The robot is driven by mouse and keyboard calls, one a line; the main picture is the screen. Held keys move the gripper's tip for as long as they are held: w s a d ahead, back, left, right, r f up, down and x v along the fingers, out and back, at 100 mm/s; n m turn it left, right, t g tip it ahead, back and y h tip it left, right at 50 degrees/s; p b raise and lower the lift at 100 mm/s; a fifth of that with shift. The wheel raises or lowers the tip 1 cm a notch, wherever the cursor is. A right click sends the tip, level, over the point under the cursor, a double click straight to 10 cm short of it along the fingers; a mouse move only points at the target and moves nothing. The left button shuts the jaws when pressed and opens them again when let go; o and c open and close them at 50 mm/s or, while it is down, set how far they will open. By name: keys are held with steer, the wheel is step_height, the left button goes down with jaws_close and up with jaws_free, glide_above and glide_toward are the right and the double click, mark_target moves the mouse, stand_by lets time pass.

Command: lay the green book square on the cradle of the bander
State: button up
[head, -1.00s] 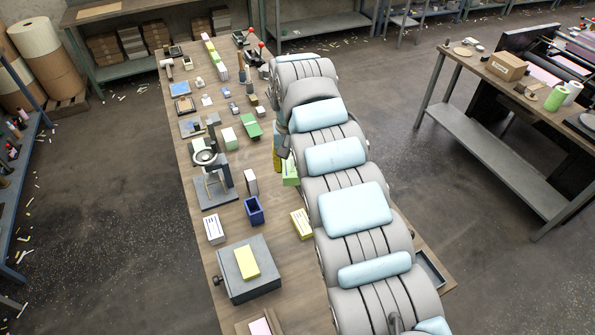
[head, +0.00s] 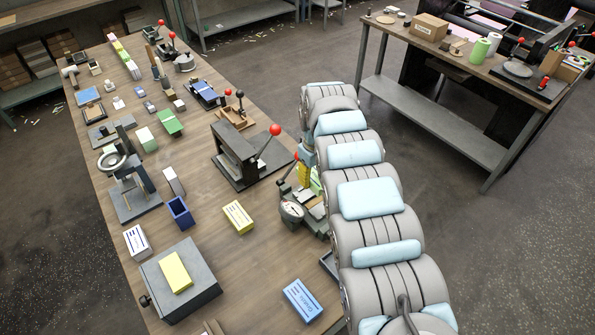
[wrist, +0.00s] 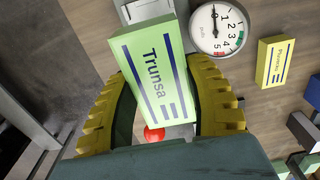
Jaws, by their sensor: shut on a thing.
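The green book (wrist: 155,75), a pale green block with dark blue stripes and the word Trunsa, sits between the yellow fingers of my gripper (wrist: 166,100) in the wrist view. My gripper is shut on it. In the head view the book (head: 316,184) is mostly hidden by my arm. A device with a round dial (head: 292,212), which looks like the bander, stands right beside it. The dial (wrist: 217,29) is just right of the book in the wrist view. A grey part (wrist: 147,11) shows beyond the book's far end. I cannot tell whether the book touches it.
A black press with a red-knobbed lever (head: 240,155) stands left of my gripper. Bare wood lies between the yellow and blue boxes.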

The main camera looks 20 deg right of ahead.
steer(key=shift+d+f, duration=0.15)
steer(key=shift+f, duration=0.2)
steer(key=shift+f+b, duration=1.4)
steer(key=shift+f, duration=0.5)
steer(key=shift+f, duration=2.55)
stand_by(2.0)
stand_by(0.8)
steer(key=o, duration=1.1)
